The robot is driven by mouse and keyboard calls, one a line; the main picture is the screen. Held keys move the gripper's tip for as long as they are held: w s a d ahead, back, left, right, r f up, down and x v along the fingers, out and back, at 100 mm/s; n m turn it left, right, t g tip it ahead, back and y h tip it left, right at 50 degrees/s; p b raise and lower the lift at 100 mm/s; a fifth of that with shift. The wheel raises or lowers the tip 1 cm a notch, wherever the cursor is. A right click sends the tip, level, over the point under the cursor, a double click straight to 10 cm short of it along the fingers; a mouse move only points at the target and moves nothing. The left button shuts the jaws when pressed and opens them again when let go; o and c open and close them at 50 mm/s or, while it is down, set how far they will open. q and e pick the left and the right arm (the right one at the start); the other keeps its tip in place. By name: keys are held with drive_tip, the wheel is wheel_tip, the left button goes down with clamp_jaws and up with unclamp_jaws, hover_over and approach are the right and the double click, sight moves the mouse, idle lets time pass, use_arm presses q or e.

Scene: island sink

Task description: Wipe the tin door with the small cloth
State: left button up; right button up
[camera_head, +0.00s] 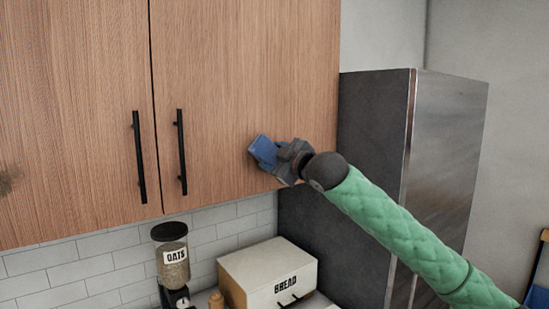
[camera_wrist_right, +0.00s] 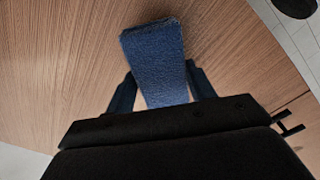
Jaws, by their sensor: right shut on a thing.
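A small blue cloth (camera_head: 262,151) is held in my right gripper (camera_head: 284,158), in front of the lower right part of the right wooden cabinet door (camera_head: 235,70). In the right wrist view the cloth (camera_wrist_right: 155,55) sticks out from between the two fingers of the right gripper (camera_wrist_right: 162,88), with wood grain behind it. I cannot tell whether the cloth touches the wood. A dark brownish smudge (camera_head: 8,181) shows on the left wooden door (camera_head: 70,90), at the left edge of the head view. No door is clearly made of tin. My left gripper is not in view.
Black bar handles (camera_head: 139,157) and (camera_head: 182,152) stick out beside the seam of the doors. A tall grey metallic fridge (camera_head: 440,150) stands to the right. An oats dispenser (camera_head: 171,262) and a bread box (camera_head: 268,275) stand below the cabinet.

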drive_tip(key=shift+w+a, duration=0.25)
drive_tip(key=shift+w, duration=0.1)
drive_tip(key=shift+w+a, duration=0.35)
drive_tip(key=shift+w, duration=0.15)
idle(0.5)
drive_tip(key=shift+w+d+p, duration=0.4)
drive_tip(key=shift+w+d, duration=0.15)
drive_tip(key=shift+d, duration=0.3)
drive_tip(key=shift+w+d+p, duration=0.4)
drive_tip(key=shift+w+d, duration=0.15)
drive_tip(key=shift+d, duration=0.3)
drive_tip(key=shift+w+a, duration=0.1)
drive_tip(key=shift+s+a, duration=0.6)
drive_tip(key=shift+a, duration=0.2)
drive_tip(key=shift+s+a, duration=0.55)
drive_tip(key=shift+a, duration=0.25)
